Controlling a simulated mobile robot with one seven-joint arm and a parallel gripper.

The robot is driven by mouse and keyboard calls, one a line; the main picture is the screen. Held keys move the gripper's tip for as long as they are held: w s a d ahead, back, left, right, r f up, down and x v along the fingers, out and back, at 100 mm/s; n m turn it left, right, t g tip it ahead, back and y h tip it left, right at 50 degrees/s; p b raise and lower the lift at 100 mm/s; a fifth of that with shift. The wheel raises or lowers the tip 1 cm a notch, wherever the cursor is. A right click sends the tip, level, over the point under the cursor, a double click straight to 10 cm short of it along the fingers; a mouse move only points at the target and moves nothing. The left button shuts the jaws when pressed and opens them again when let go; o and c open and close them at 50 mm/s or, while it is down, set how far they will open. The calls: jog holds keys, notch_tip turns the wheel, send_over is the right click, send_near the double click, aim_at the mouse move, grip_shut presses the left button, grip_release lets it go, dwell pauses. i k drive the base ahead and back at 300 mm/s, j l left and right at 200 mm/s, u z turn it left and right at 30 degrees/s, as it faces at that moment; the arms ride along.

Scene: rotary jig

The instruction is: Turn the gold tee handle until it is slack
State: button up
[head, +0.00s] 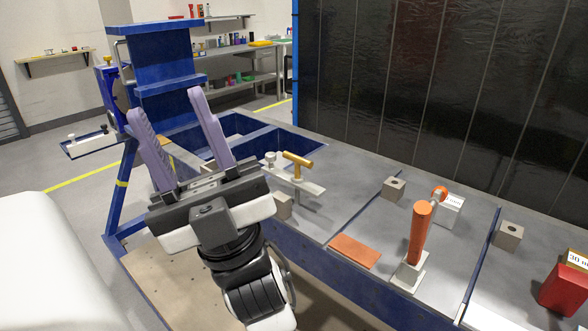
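The gold tee handle (298,165) stands on a grey metal bracket (305,187) on the jig table, just right of my gripper. Its crossbar is roughly level and slants in the picture. My gripper (168,116) is raised in front of the table's left end, its two purple fingers spread apart and pointing up and away. Nothing is between the fingers. The gripper is apart from the handle, and its body hides part of the table and the bracket's left side. Whether the handle is tight or slack cannot be seen.
An upright orange-handled lever (420,235) stands to the right, beside an orange plate (355,251). Grey blocks (394,188) and a red block (566,289) sit further right. A blue frame (165,75) rises at the left. A dark panel (430,90) closes the back.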

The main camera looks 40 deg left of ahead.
aim_at(299, 160)
jog(key=k+j, duration=0.1)
jog(key=j, duration=0.35)
jog(key=j+z, duration=0.1)
jog(key=j, duration=0.35)
jog(key=k+j+z, duration=0.1)
jog(key=j, duration=0.35)
jog(key=k+j, duration=0.15)
jog(key=j, duration=0.3)
jog(key=k+j+z, duration=0.1)
jog(key=j, duration=0.3)
jog(key=k+j, duration=0.15)
jog(key=j, duration=0.3)
jog(key=i, duration=0.5)
jog(key=l+z, duration=0.05)
